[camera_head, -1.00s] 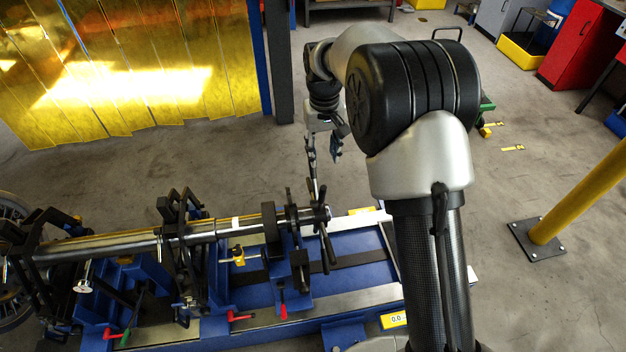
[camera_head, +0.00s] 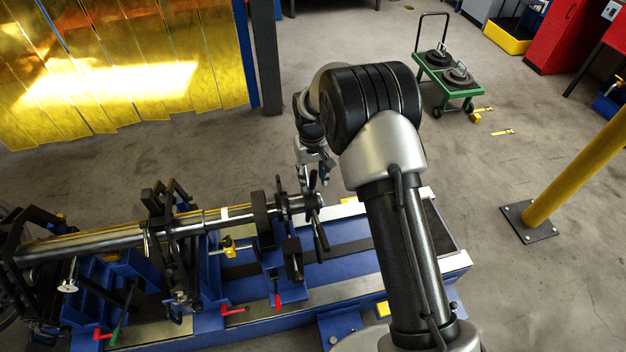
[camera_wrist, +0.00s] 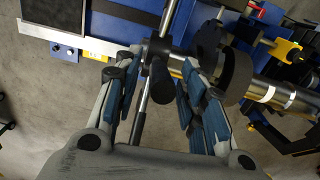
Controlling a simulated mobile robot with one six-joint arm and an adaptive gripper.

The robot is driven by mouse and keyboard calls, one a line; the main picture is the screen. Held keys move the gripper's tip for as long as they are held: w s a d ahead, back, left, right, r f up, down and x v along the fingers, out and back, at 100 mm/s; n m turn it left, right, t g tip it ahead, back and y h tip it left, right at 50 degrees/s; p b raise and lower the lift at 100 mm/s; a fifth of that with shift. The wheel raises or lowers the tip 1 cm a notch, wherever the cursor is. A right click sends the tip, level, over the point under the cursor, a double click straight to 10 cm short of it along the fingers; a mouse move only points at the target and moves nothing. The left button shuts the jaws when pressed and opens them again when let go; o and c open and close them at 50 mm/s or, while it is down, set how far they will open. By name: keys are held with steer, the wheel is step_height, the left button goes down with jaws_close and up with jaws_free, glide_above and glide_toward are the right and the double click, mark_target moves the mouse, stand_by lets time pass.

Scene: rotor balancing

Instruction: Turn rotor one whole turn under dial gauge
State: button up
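The rotor (camera_head: 95,242) is a long shiny shaft lying across a blue balancing stand. At its right end is a black hub with bar handles (camera_head: 318,236); these also show in the wrist view (camera_wrist: 163,80). My gripper (camera_head: 318,183) is at this end, on the far side of the stand. In the wrist view my gripper (camera_wrist: 160,80) has its fingers spread, with a black handle and a silver rod between them. I cannot tell whether a finger touches them. A small round white face (camera_head: 68,286), which looks like the dial gauge, is at the lower left; its reading is too small.
The blue bed (camera_head: 352,262) runs under the rotor. Red-handled levers (camera_head: 234,310) stick out in front. A yellow post (camera_head: 575,180) stands on the right. A green cart (camera_head: 450,85) with dark discs is behind my arm.

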steer(key=shift+f, duration=0.4)
steer(key=shift+c, duration=0.2)
jaws_close()
stand_by(0.4)
